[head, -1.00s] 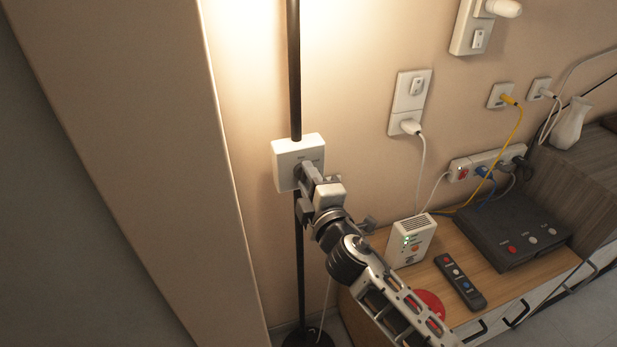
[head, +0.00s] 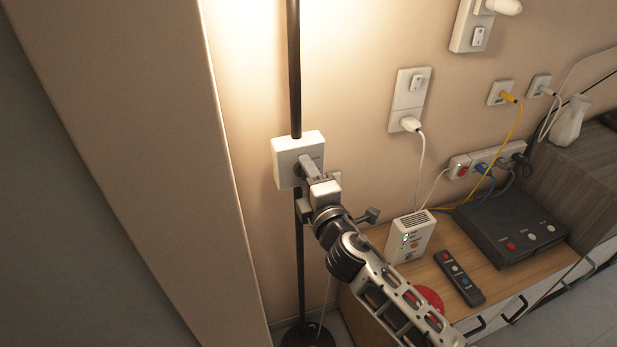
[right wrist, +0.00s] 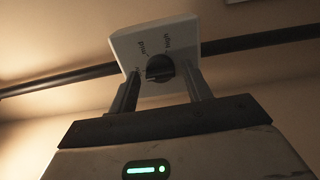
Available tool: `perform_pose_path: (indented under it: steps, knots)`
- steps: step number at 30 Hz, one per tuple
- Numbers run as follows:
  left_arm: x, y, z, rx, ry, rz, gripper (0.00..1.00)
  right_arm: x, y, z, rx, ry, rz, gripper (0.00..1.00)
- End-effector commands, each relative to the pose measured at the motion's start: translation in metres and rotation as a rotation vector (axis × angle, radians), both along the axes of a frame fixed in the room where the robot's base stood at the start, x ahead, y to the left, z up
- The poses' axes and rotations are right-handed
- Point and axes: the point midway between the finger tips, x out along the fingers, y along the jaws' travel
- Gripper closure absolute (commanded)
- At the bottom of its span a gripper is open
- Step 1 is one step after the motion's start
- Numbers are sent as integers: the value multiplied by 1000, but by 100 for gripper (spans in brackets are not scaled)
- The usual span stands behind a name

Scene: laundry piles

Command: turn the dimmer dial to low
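The dimmer is a white box (head: 285,150) on the black lamp pole against the wall. Its black dial (right wrist: 159,68) shows in the right wrist view, with printed marks around it; "high" and "mid" are partly readable, and any mark lower left is hard to make out. My right gripper (head: 305,168) is at the front of the box in the head view. In the wrist view its two fingers stand apart, one on each side of the dial, with gaps visible beside it. The dial is mostly hidden in the head view. My left gripper is not in view.
A wooden cabinet top (head: 455,240) at right holds a white router (head: 409,238), a remote (head: 459,277) and a black box (head: 512,228). Wall switches, a power strip (head: 487,160) and cables are above. A beige wall edge (head: 150,150) stands at left.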

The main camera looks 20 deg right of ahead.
Motion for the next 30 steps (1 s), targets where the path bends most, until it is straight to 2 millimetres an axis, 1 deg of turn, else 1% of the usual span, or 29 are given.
perform_pose_path:
  steps: [9,11,14,17,24,27,30]
  knots:
    - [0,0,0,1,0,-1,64,-1,0,0,3,1,-1,45]
    - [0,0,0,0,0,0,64,-4,0,-1,3,1,-1,45]
    - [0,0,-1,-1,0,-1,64,-15,-1,-2,4,2,0,45]
    - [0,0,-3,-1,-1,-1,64,-35,-1,-3,5,3,0,45]
    - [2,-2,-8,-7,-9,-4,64,-95,-4,-5,5,4,0,45]
    - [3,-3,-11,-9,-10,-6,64,-117,-4,-4,5,4,-1,45]
    - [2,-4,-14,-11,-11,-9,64,-135,-5,-3,3,3,-1,45]
